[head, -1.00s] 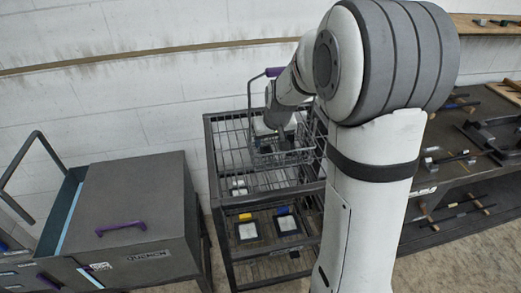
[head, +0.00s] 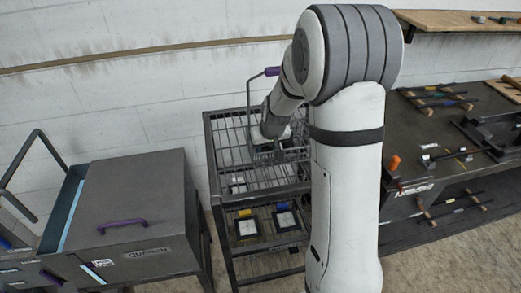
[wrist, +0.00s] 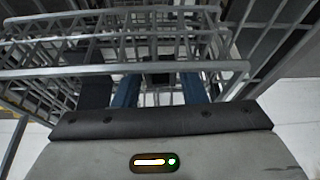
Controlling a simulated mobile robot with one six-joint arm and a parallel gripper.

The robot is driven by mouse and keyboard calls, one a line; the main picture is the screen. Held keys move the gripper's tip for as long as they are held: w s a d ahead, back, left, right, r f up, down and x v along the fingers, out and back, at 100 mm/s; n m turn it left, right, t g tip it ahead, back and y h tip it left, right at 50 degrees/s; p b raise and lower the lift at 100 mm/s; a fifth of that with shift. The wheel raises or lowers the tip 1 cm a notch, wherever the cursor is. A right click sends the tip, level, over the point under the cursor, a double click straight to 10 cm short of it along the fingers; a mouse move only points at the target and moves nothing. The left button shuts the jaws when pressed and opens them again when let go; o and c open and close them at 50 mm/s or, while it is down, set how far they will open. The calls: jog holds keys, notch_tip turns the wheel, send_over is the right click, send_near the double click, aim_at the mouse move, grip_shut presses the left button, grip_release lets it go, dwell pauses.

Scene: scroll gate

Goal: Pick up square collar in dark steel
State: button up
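My gripper (wrist: 160,90) shows in the wrist view with its two blue fingers apart, reaching in among grey wire bars. A small dark block (wrist: 160,72) shows between and beyond the fingers; I cannot tell whether it is the square collar. In the head view my arm reaches down to the wire basket (head: 285,152) on top of the dark rack (head: 212,165), and the fingertips are hidden there. I cannot make out the square collar for certain in either view.
The basket's tall handle with a purple grip (head: 271,72) stands beside my arm. A grey cabinet (head: 140,190) with a purple handle is at left. Two framed plates (head: 246,226) lie on the rack's lower shelf. A dark workbench (head: 415,155) with tools is at right.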

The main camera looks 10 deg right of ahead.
jog(key=c, duration=0.7)
jog(key=shift+r, duration=0.1)
